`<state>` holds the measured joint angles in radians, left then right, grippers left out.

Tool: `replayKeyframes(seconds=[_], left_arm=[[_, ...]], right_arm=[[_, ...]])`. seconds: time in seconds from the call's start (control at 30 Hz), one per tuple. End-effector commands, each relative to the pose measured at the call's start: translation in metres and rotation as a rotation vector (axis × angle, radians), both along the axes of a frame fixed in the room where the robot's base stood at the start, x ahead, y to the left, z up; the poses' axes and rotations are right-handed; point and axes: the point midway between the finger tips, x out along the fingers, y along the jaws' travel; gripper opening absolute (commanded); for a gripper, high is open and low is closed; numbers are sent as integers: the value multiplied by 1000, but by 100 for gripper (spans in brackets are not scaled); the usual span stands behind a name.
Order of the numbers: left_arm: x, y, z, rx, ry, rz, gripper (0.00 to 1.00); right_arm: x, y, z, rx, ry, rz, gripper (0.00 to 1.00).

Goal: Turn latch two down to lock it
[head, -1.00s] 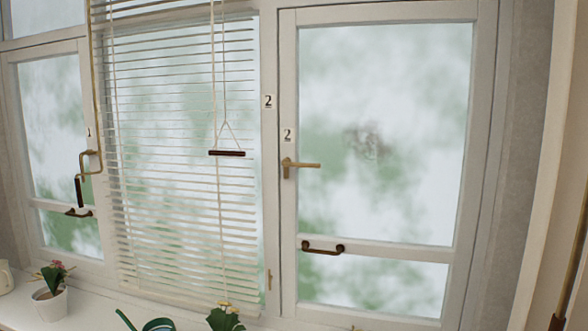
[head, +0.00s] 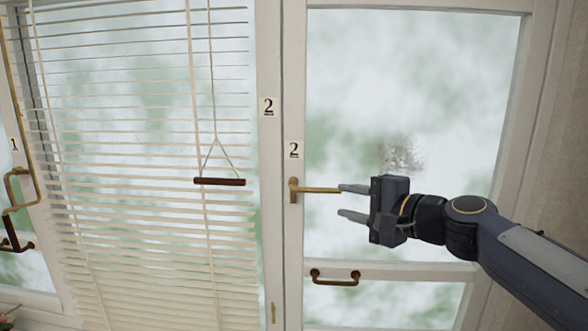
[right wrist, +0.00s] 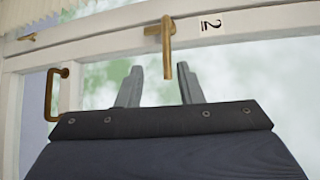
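Latch two (head: 312,190) is a brass lever on the left stile of the right-hand window, under a "2" label (head: 293,150). Its handle sticks out horizontally to the right. My right gripper (head: 346,202) is open, its two grey fingers pointing left toward the latch. In the head view the upper finger overlaps the handle's tip; I cannot tell whether they touch. In the right wrist view the latch (right wrist: 167,50) shows beyond the fingers (right wrist: 158,82), between their lines, with nothing held. My left gripper is not in view.
A bronze pull handle (head: 335,280) is on the rail below the latch. White blinds (head: 130,130) with a hanging cord bar (head: 219,181) cover the middle window. Another latch (head: 20,190) is at the far left, by label "1".

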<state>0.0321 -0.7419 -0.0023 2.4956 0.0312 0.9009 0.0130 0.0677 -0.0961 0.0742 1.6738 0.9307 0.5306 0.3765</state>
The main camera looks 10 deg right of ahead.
Motion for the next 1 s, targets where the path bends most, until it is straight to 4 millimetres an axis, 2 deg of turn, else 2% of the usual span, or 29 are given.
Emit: replayKeyframes(seconds=[0.1,0.53,0.7,0.93,1.0], left_arm=[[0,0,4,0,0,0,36],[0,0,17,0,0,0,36],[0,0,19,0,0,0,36],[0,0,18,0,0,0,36],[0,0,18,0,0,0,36]], right_arm=[[11,2,6,30,-1,-8,33],[63,32,-3,26,-1,-6,33],[71,37,-5,24,-3,-7,33],[72,37,-5,24,-3,-8,33],[72,37,-5,24,-3,-8,26]])
